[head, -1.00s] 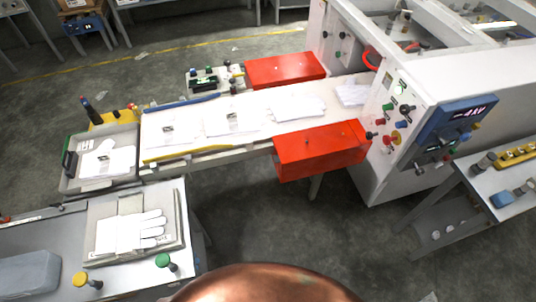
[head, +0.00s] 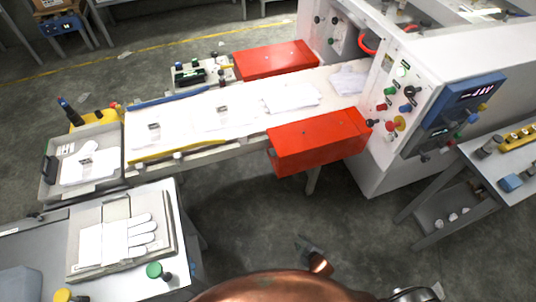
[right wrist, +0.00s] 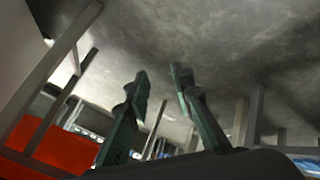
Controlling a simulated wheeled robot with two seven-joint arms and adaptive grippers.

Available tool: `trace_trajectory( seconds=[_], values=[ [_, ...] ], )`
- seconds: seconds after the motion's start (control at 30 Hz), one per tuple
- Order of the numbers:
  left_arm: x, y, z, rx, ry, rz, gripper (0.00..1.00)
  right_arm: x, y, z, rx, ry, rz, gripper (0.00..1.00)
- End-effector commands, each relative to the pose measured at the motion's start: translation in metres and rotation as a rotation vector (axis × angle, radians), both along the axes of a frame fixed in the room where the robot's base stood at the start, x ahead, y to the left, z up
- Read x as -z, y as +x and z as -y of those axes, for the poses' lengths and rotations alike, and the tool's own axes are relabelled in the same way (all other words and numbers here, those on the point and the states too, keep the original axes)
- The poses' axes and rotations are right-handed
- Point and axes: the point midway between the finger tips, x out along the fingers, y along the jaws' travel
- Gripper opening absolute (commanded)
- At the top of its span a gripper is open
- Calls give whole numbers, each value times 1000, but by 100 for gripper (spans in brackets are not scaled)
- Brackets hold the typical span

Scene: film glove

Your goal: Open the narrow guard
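Two red box-shaped covers flank the white conveyor belt (head: 250,112) by the machine; I cannot tell which is the narrow guard. The near red cover (head: 318,142) hangs on the belt's front side and the far red cover (head: 275,60) sits on the back side. A red curved handle (head: 368,42) is on the machine's face above the belt. In the right wrist view my right gripper (right wrist: 160,85) is open and empty, with a red surface (right wrist: 45,150) at the lower left. My left gripper is not in view.
The white machine (head: 440,50) with knobs and a blue panel (head: 455,112) stands right of the belt. A grey table (head: 180,265) with a glove tray (head: 172,245) is at lower left. A side table (head: 500,165) is at right. Bare floor lies below the belt.

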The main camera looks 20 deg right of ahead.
Motion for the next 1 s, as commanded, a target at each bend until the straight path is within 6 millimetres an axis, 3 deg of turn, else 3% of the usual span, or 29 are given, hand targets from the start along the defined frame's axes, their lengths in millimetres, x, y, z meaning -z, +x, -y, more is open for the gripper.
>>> trace_trajectory(
  seconds=[0.03,0.1,0.17,0.2,0.3,0.43,0.5,0.63,1.0],
  values=[
    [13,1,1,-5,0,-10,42,-29,46,-12,-68,-53,103,22],
    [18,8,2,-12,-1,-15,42,-91,102,-26,-158,-150,252,22],
    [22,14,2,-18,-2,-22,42,-148,140,-37,-222,-242,377,22],
    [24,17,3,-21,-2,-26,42,-187,159,-43,-254,-305,458,22],
    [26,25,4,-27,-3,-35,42,-274,186,-53,-302,-451,623,22],
    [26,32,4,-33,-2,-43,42,-350,196,-57,-318,-583,756,22],
    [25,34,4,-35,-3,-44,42,-375,196,-58,-318,-627,799,22],
    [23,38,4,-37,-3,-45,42,-398,198,-59,-318,-667,835,22],
    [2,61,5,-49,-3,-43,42,-400,248,-61,-318,-670,839,22]
  ],
)
